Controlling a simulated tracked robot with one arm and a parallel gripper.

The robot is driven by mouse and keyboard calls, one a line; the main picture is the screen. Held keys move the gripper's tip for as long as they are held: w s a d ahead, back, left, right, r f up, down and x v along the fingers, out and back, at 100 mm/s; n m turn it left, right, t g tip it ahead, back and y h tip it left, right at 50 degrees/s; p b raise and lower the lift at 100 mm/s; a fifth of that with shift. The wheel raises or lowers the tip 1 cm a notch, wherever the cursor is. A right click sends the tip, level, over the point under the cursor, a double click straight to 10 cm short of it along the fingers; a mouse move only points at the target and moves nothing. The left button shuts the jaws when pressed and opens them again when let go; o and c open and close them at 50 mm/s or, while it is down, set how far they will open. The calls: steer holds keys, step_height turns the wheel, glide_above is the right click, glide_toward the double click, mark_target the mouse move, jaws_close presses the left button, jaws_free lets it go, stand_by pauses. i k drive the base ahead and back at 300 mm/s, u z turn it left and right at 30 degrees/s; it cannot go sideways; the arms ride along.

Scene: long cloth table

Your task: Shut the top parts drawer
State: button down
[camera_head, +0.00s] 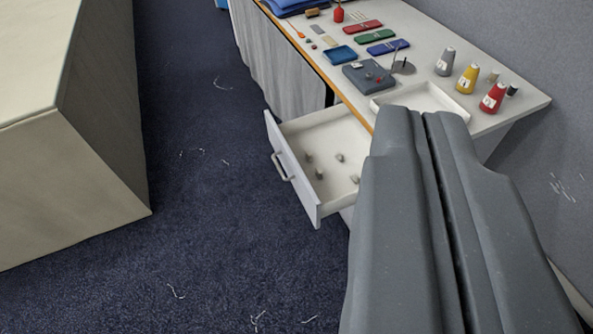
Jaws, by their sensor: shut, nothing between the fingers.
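The top parts drawer (291,167) is pulled out from under the table, with a white front and a grey bar handle (283,168) on its outer face. Several small grey parts lie on the drawer's floor. My gripper (423,112) is large in the lower right, shut and empty, and points away toward the table. In the picture it lies to the right of the drawer and hides the drawer's right end and part of the table's edge. I cannot tell whether it touches anything.
The table (530,98) holds a white tray (447,98), thread cones (467,79), coloured cases (382,47) and a grey device (368,76). A beige block (100,170) stands at left. Dark blue carpet (210,240) with thread scraps lies free between it and the drawer. A grey wall is at right.

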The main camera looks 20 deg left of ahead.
mark_target(327, 132)
steer(key=i, duration=0.95)
steer(key=u, duration=0.05)
